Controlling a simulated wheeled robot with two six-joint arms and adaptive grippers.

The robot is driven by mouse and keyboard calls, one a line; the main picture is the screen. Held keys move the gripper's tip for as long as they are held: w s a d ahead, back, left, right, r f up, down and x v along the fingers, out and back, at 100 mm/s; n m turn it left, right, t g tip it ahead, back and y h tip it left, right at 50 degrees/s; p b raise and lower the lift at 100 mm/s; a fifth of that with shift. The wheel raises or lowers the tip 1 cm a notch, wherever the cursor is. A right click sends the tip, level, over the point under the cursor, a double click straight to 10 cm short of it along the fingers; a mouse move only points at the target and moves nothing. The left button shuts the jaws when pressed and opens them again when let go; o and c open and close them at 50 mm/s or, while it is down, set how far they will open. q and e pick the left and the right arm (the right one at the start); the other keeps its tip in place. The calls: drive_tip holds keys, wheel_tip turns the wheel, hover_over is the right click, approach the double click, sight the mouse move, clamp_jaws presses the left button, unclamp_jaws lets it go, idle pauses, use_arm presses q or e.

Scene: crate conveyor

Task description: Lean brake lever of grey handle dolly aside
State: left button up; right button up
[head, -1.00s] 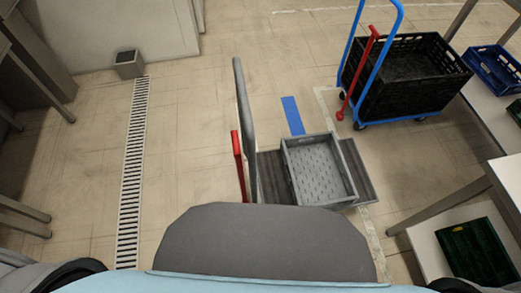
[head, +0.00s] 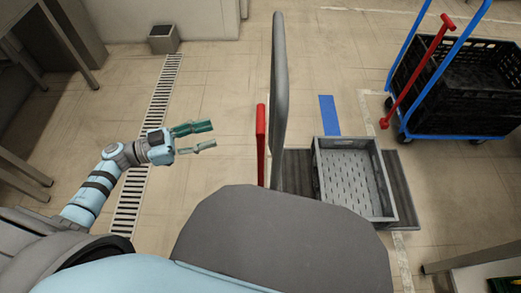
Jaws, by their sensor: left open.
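The grey handle dolly (head: 279,90) stands ahead of me, its tall grey handle upright and its dark ribbed deck partly hidden by my body. Its red brake lever (head: 261,140) stands upright just left of the handle; its lower end is hidden. A grey crate (head: 387,185) sits on the deck. My left gripper (head: 205,137) is open and empty, to the left of the red lever and apart from it, fingers pointing right towards it. My right gripper is not in view.
A blue handle dolly with its own red lever (head: 417,70) carries a black crate (head: 460,85) at the upper right. A floor drain (head: 165,95) runs along the left. A grey bin (head: 163,40) stands by the back wall. A table edge (head: 470,258) shows at lower right.

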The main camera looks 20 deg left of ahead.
use_arm(q)
drive_tip(key=shift+m+g+h, duration=0.4)
drive_tip(key=shift+m+g, duration=0.1)
drive_tip(key=shift+g, duration=0.4)
drive_tip(key=x, duration=0.4)
drive_tip(key=s+b+x, duration=0.1)
drive_tip(key=x, duration=0.4)
drive_tip(key=r+x, duration=0.1)
drive_tip(key=x, duration=0.3)
drive_tip(key=shift+s+d, duration=0.25)
drive_tip(key=shift+d, duration=0.4)
drive_tip(key=shift+w+d, duration=0.25)
drive_tip(key=shift+d, duration=0.2)
clamp_jaws()
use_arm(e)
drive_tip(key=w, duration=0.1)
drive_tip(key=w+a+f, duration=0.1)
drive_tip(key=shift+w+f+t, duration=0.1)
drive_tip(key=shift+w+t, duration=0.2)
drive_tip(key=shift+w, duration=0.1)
